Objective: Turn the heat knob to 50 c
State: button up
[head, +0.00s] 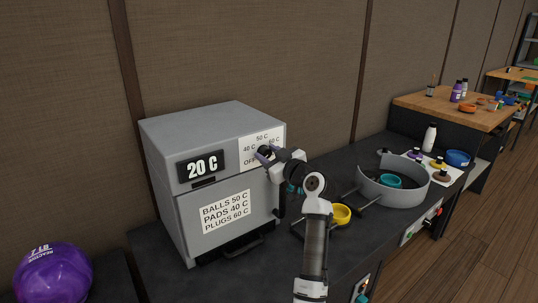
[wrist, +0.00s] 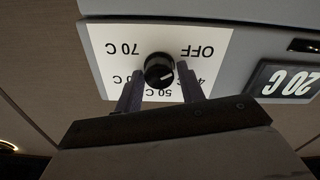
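The heat knob (wrist: 159,70) is a round black dial on a white label on the grey heater box (head: 165,135). Its white pointer line points down and right in the upside-down wrist view, roughly toward the partly hidden 40 C mark. The 50 C mark is below the knob there, partly covered. The display (head: 202,166) reads 20 C; it also shows in the wrist view (wrist: 289,82). My gripper (wrist: 160,74) is open, one finger on each side of the knob, with small gaps visible. In the head view my gripper (head: 268,153) covers the knob.
A sign (head: 226,211) on the box lists balls 50 C, pads 40 C, plugs 60 C. Right of my arm are a yellow cup (head: 341,215) and a grey round basin (head: 403,194) on the dark bench. A purple ball (head: 53,275) sits at the lower left.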

jog(key=c, duration=0.6)
jog(key=shift+c, duration=0.2)
jog(key=shift+m, duration=0.3)
jog(key=m+p, duration=0.1)
jog(key=m, duration=0.3)
jog(key=shift+r+m, duration=0.1)
jog(key=shift+m, duration=0.2)
jog(key=m+p, duration=0.3)
jog(key=m, duration=0.3)
jog(key=shift+w+d, duration=0.1)
jog(key=shift+d, duration=0.05)
jog(key=m+p, duration=0.4)
jog(key=m, duration=0.2)
jog(key=shift+m+p, duration=0.35)
jog(key=shift+m, duration=0.05)
jog(key=m+p, duration=0.3)
jog(key=m, duration=0.1)
jog(key=shift+f+m+p, duration=0.3)
jog(key=shift+m+p, duration=0.25)
jog(key=shift+m, duration=0.25)
